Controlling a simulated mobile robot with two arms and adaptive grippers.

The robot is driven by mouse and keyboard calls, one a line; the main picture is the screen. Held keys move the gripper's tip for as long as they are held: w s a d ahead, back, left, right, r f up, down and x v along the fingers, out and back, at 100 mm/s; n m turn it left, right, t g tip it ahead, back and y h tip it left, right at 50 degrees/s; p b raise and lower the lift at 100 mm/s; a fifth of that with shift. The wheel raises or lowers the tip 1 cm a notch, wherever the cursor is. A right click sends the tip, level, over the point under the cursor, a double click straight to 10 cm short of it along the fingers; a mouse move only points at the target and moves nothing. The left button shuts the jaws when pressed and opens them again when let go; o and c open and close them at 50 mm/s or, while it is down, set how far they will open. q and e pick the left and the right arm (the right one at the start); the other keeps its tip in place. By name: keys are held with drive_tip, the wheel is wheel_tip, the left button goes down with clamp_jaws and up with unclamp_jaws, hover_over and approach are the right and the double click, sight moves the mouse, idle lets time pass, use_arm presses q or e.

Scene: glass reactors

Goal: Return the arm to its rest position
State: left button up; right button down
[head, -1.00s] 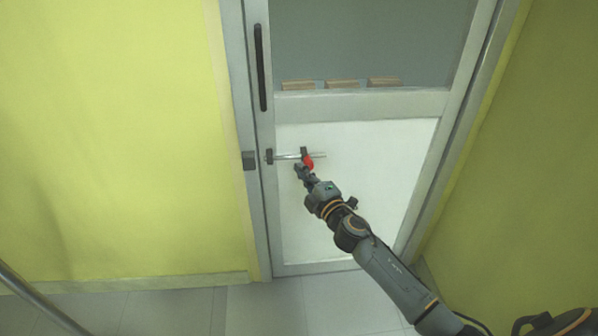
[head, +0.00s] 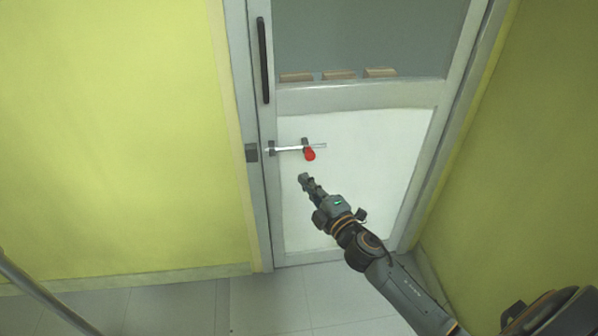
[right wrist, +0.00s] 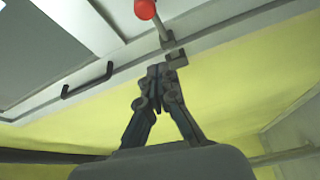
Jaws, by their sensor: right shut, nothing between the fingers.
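My right gripper (head: 304,178) is shut and empty in front of the white lower panel of a door (head: 350,190). It also shows shut in the right wrist view (right wrist: 160,72). A metal slide bolt (head: 290,149) with a red knob (head: 310,154) is mounted on the door, just above my fingertips and apart from them. The red knob also shows at the top of the right wrist view (right wrist: 145,8). My right arm reaches in from the lower right of the head view. My left gripper is in neither view now.
A black vertical handle (head: 264,60) is on the door's left stile. Yellow walls (head: 120,140) stand on both sides. Several wooden blocks (head: 339,75) show behind the glass pane. The tiled floor (head: 270,302) before the door is clear. A metal rail (head: 45,297) crosses the lower left corner.

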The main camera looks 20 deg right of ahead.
drive_tip(key=shift+s+d, duration=0.15)
drive_tip(key=shift+s, duration=0.55)
